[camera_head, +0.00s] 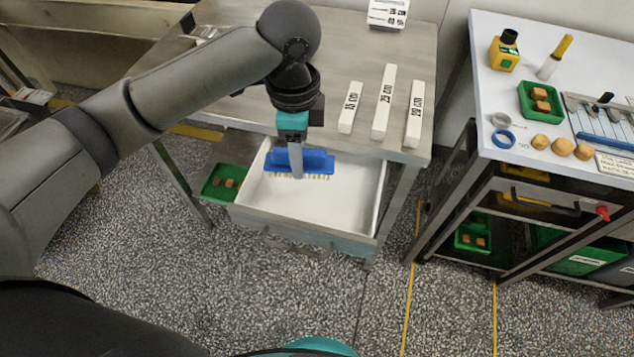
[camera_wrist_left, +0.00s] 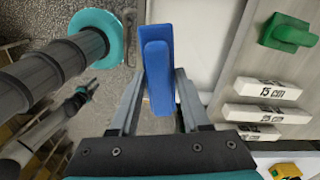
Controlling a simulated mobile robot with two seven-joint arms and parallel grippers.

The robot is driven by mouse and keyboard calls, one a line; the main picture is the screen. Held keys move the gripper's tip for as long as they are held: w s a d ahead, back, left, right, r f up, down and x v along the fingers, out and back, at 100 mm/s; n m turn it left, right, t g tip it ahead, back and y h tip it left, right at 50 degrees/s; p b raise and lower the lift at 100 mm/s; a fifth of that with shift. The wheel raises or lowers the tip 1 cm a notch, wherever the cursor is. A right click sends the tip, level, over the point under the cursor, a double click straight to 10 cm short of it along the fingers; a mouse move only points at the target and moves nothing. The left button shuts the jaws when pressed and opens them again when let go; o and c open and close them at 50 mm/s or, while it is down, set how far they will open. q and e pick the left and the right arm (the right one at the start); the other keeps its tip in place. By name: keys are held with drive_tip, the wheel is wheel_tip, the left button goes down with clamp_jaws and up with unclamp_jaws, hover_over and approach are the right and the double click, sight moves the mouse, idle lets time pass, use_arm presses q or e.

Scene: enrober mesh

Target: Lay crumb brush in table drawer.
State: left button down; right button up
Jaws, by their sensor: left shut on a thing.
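The crumb brush (camera_head: 318,161) is blue with pale bristles pointing down. My left gripper (camera_head: 296,165) comes down from above and is shut on it. The brush is over the back part of the open table drawer (camera_head: 335,205), whose white interior looks otherwise empty; I cannot tell whether the bristles touch its floor. In the left wrist view the brush (camera_wrist_left: 157,65) sits between both fingers. A slim arm end that looks like my right gripper (camera_wrist_left: 84,92) shows small at the left there; its jaws are unclear.
Labelled white bars (camera_head: 383,102) lie on the table (camera_head: 345,50) above the drawer. A green tray (camera_head: 226,183) with brown pieces is left of the drawer. A green item (camera_wrist_left: 288,33) lies on the table. A white-topped bench (camera_head: 500,165) with several items stands right.

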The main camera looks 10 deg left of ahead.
use_arm(q)
drive_tip(key=shift+w+d+r+m, duration=0.2)
drive_tip(key=shift+r+m, duration=0.15)
drive_tip(key=shift+m, duration=0.15)
drive_tip(key=shift+w+d+r+m, duration=0.1)
drive_tip(key=shift+w+r+m, duration=0.05)
drive_tip(key=shift+r+m, duration=0.3)
drive_tip(key=shift+f+m, duration=0.2)
drive_tip(key=shift+m, duration=0.05)
drive_tip(key=b, duration=0.4)
hover_over(307, 216)
wheel_tip(307, 216, down, 16)
drive_tip(key=shift+r, duration=0.15)
wheel_tip(307, 216, down, 4)
drive_tip(key=shift+r+b, duration=0.25)
drive_tip(key=shift+b, duration=0.25)
drive_tip(key=shift+f, duration=0.2)
drive_tip(key=shift+f, duration=0.15)
drive_tip(key=c, duration=0.7)
unclamp_jaws()
drive_tip(key=shift+o, duration=0.2)
